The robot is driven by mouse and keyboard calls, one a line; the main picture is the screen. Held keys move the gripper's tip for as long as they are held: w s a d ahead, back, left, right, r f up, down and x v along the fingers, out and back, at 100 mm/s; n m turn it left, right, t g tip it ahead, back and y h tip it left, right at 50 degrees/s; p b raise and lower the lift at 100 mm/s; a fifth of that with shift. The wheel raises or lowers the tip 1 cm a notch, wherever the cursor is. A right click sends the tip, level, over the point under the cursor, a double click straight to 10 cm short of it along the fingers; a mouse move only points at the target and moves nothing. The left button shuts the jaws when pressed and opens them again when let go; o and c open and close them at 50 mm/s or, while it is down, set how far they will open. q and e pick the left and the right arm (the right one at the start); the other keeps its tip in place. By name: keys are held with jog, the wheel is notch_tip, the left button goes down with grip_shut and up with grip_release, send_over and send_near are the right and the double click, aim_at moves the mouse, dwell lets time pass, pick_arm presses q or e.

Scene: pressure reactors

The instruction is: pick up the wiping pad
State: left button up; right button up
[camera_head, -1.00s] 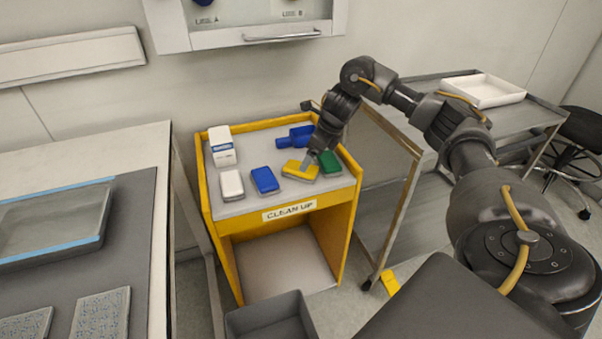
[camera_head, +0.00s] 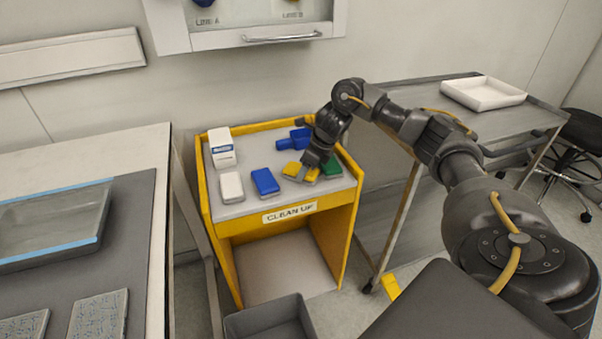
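Several wiping pads lie in a row on the top of the yellow "CLEAN UP" cart (camera_head: 226,211): a white pad (camera_head: 231,186), a blue pad (camera_head: 265,181), a yellow pad (camera_head: 291,169) and a green pad (camera_head: 331,168). My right gripper (camera_head: 304,172) points down at the yellow pad, and its fingers cover the pad's middle. Yellow shows on both sides of the fingers. I cannot tell whether they grip the pad or how wide they are. The pad appears to rest on the cart top. My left gripper is not in view.
A raised rim edges the cart top. A grey trolley with a white tray (camera_head: 483,93) is at the right. A grey bin (camera_head: 268,320) is in front.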

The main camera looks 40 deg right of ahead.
jog(key=c, duration=0.5)
jog(key=shift+r, duration=0.1)
